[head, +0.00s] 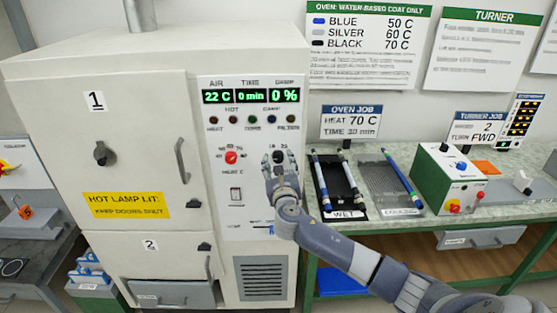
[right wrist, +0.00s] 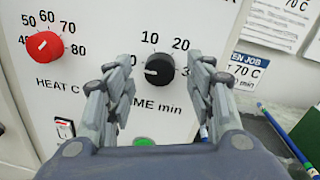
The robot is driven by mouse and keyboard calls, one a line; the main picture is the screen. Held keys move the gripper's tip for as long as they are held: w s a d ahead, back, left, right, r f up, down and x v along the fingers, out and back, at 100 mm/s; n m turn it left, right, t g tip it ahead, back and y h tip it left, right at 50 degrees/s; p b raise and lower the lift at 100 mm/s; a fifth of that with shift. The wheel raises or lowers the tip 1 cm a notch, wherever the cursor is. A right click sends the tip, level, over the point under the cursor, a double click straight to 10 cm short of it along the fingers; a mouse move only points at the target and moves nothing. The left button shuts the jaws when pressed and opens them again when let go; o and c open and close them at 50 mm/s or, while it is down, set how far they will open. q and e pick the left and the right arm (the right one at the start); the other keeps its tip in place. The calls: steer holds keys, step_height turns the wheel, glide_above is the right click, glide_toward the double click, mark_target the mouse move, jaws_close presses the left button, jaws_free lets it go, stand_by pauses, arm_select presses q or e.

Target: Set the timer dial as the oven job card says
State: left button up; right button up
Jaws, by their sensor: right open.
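The black timer dial (right wrist: 161,68) is on the oven panel, marked TIME min, with 10 and 20 above it. Its white mark points left. In the head view the dial (head: 279,157) is partly hidden by my gripper. My right gripper (head: 281,167) is open in front of it. In the right wrist view its fingers stand left and right of the dial, and I cannot tell whether they touch it. The oven job card (head: 350,122) reads HEAT 70 C, TIME 30 min. The time display (head: 251,96) reads 0 min. My left gripper is not in view.
The red heat dial (right wrist: 44,45) is left of the timer dial. A switch (head: 236,196) sits below it, and a green button (right wrist: 145,141) below the timer dial. The WET tray (head: 345,213) with rods and the cooling rack (head: 401,210) stand on the bench to the right.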

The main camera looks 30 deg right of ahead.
steer(key=shift+x, duration=0.75)
steer(key=c, duration=1.1)
